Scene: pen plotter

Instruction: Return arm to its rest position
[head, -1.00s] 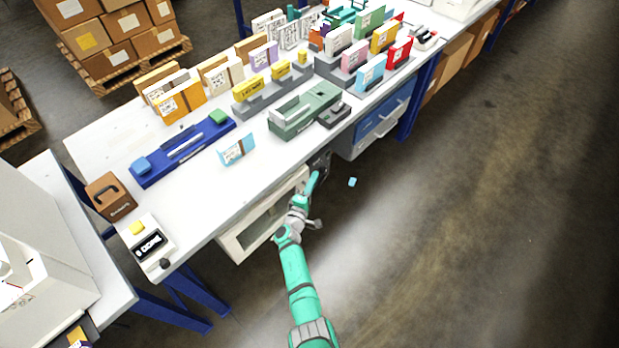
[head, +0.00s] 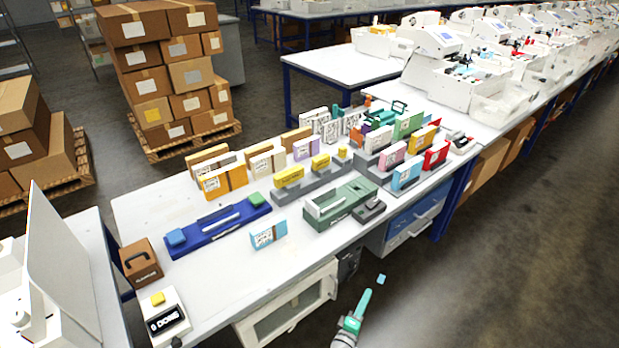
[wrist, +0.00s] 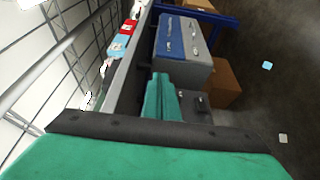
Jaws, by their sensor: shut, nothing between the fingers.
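My gripper (head: 364,302) is at the lower middle of the head view, in front of the table's front edge and lower than the tabletop. Only its green end and a bit of my wrist show there. In the wrist view my gripper's green fingers (wrist: 160,98) lie together, shut with nothing between them. The rest of my arm is out of the head view.
The white table (head: 222,268) holds a blue plotter-like device (head: 215,228), a green device (head: 340,203), a light blue packet (head: 268,235) and several upright packets. A cabinet (head: 285,308) and drawers (head: 408,226) sit under it. A small blue piece (head: 381,280) lies on the floor. Open floor is at right.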

